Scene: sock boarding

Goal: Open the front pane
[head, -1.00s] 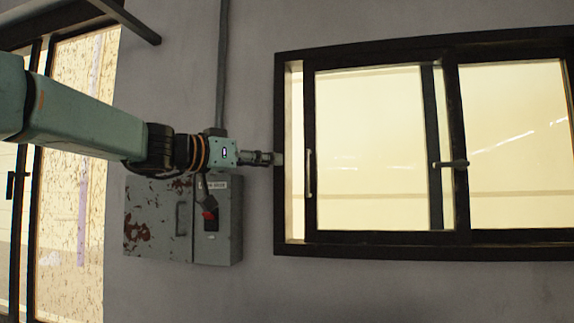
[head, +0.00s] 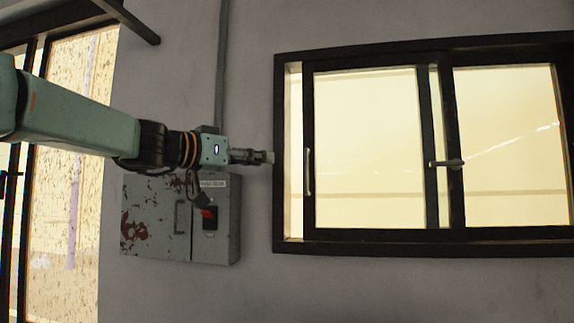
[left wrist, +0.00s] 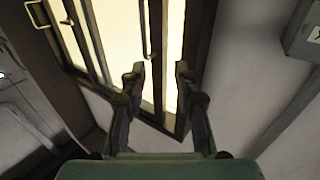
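The window (head: 420,243) has a dark frame set in the grey wall. Its front pane (head: 370,150) has a pale upright handle (head: 308,172) on its left edge. A narrow bright gap (head: 295,150) shows between that edge and the left side of the frame. My left gripper (head: 267,157) is just left of the frame, apart from the handle. In the left wrist view my left gripper (left wrist: 158,70) has its fingers spread with nothing between them, and the window lies beyond. My right gripper is in neither view.
A second pane (head: 510,140) with a dark lever handle (head: 447,163) is at the right. A grey, rust-marked electrical box (head: 160,220) hangs on the wall below my left arm. A conduit (head: 222,60) runs above it. Dark-framed glazing (head: 70,170) is at far left.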

